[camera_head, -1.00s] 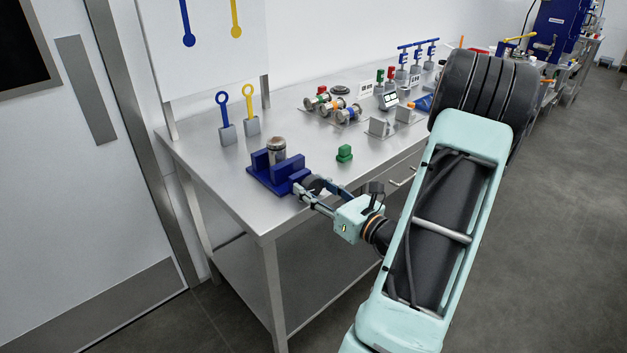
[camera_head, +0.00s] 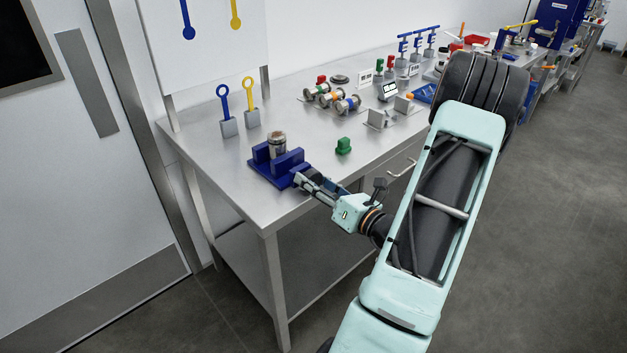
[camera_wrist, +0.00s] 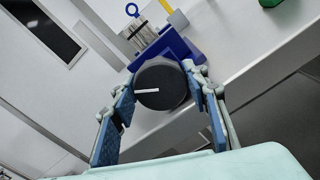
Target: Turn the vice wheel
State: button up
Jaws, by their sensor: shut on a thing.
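The blue vice (camera_head: 277,166) sits at the near left corner of the steel table, with a metal cylinder (camera_head: 277,145) standing upright between its jaws. In the wrist view the vice wheel (camera_wrist: 161,86) is a round black disc with a white mark, in front of the blue vice body (camera_wrist: 178,48). My gripper (camera_wrist: 164,98) has one finger on each side of the wheel and is shut on it. In the head view my gripper (camera_head: 303,180) is at the vice's front side and the wheel is mostly hidden by the fingers.
A green block (camera_head: 343,146) stands on the table right of the vice. Blue (camera_head: 226,112) and yellow (camera_head: 250,105) ring-topped tools stand behind it. Several spools and fixtures are farther right. The table's front edge runs just under my gripper.

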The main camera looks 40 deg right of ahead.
jog(key=o, duration=1.2)
jog(key=shift+c, duration=0.2)
jog(key=shift+f, duration=0.1)
